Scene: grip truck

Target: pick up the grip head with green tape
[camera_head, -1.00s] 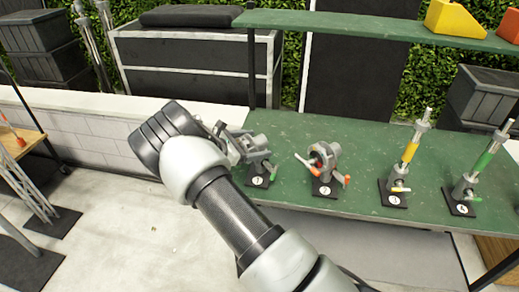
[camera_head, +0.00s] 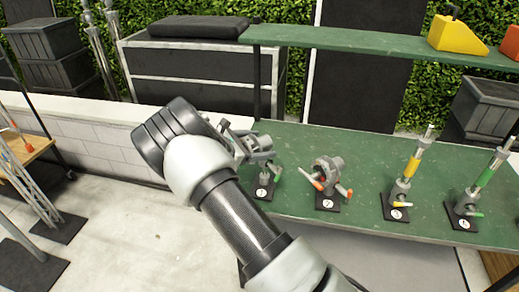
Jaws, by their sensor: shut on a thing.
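The grip head with green tape (camera_head: 264,156) is at the left end of the green table, over the black base plate marked 1. It is grey metal, and its small green-taped handle (camera_head: 276,170) points down to the right. My gripper (camera_head: 243,143) is at its left side, shut on it. My own wrist hides part of the fingers, so the exact contact is hard to see. The head appears to be still at its plate; I cannot tell whether it is lifted.
A grip head with orange tape (camera_head: 327,172) stands just right on plate 2. Yellow-taped (camera_head: 411,167) and green-taped (camera_head: 486,175) upright pins stand further right. A green shelf (camera_head: 370,40) with a yellow wedge (camera_head: 459,34) runs above the back. A low white wall (camera_head: 90,125) is at left.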

